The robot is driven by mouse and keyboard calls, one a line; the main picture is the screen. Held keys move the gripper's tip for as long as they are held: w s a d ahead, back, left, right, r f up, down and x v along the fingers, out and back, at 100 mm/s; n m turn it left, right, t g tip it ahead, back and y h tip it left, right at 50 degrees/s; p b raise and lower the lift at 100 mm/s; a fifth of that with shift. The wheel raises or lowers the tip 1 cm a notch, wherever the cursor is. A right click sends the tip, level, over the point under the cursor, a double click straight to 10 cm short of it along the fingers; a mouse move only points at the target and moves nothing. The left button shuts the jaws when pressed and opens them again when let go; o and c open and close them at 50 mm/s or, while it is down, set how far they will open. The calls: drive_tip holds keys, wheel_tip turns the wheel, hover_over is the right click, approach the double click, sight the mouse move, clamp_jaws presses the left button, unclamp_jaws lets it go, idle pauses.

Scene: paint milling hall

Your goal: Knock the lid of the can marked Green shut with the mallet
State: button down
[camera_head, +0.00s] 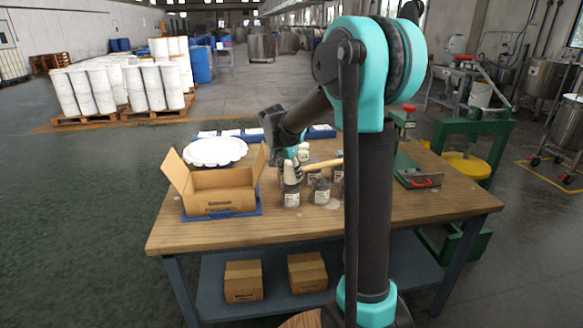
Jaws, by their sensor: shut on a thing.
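My gripper (292,171) is above the near middle of the workbench, pointing down, shut on a tan wooden handle that I take for the mallet (324,164). The handle runs right from the gripper towards my upright arm. I cannot make out the mallet's head. Several small grey cans with white labels stand on the bench: one can (291,198) is right under the gripper, and another can (320,192) is just right of it. The labels are too small to read, so I cannot tell which is Green or how its lid sits. My arm hides part of the group.
An open cardboard box (218,201) stands on a blue tray left of the cans, with a white scalloped disc (215,151) behind it. A green press-like device (415,170) stands at the right. The bench's front strip (250,229) is clear. Two closed boxes lie on the lower shelf (275,285).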

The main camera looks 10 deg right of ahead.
drive_tip(key=shift+f, duration=0.65)
drive_tip(key=shift+r, duration=3.05)
drive_tip(key=shift+f+m+g+h, duration=0.3)
drive_tip(key=shift+f+m, duration=0.45)
drive_tip(key=shift+m, duration=0.55)
drive_tip(key=shift+f, duration=0.1)
drive_tip(key=shift+f, duration=2.4)
